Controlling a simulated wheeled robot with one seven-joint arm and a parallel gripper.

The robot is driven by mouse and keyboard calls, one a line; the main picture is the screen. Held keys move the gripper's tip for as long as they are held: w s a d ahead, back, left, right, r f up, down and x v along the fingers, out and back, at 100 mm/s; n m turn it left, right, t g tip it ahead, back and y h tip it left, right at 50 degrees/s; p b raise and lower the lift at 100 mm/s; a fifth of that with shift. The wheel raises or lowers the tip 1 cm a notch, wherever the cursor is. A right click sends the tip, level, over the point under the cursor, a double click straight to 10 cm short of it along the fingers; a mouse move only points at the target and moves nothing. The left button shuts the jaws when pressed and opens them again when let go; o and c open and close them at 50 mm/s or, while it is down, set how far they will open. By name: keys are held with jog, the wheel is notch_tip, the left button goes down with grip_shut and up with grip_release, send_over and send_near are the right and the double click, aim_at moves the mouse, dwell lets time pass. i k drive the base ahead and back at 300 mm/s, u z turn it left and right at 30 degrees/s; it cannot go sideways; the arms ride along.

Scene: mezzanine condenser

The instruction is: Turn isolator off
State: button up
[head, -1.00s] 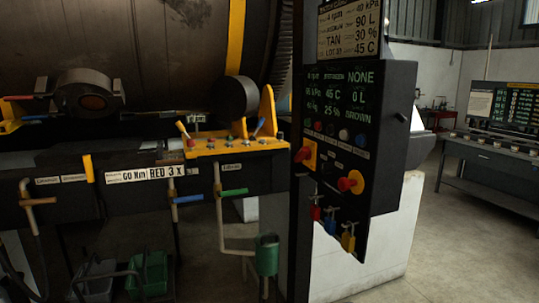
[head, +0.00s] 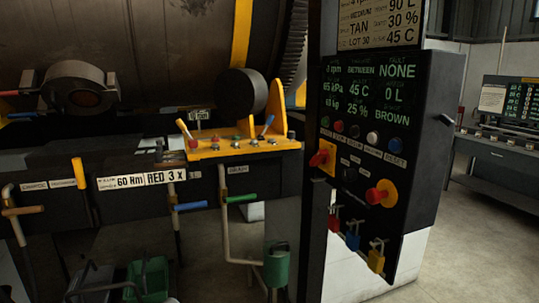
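A black control panel (head: 410,150) stands right of centre. On its left side is a red rotary handle on a yellow plate (head: 323,158), which looks like the isolator. The handle appears tilted, but its exact position is too small to read. Lower right of it is a red mushroom button on a yellow plate (head: 380,194). Red (head: 333,219), blue (head: 353,235) and yellow (head: 376,256) padlocks hang along the panel's lower edge. My gripper is not in view.
A yellow bracket with small levers (head: 240,147) juts out left of the panel, below a large dark drum (head: 130,50). Pipes with coloured handles (head: 238,198) and a green bucket (head: 277,263) are below. A desk console (head: 505,150) stands far right. Floor right of the panel is clear.

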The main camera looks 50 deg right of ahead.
aim_at(322, 156)
jog(key=z, duration=0.05)
jog(key=i, duration=0.9)
jog(key=z, duration=1.05)
jog(key=i, duration=0.55)
jog(key=z, duration=0.5)
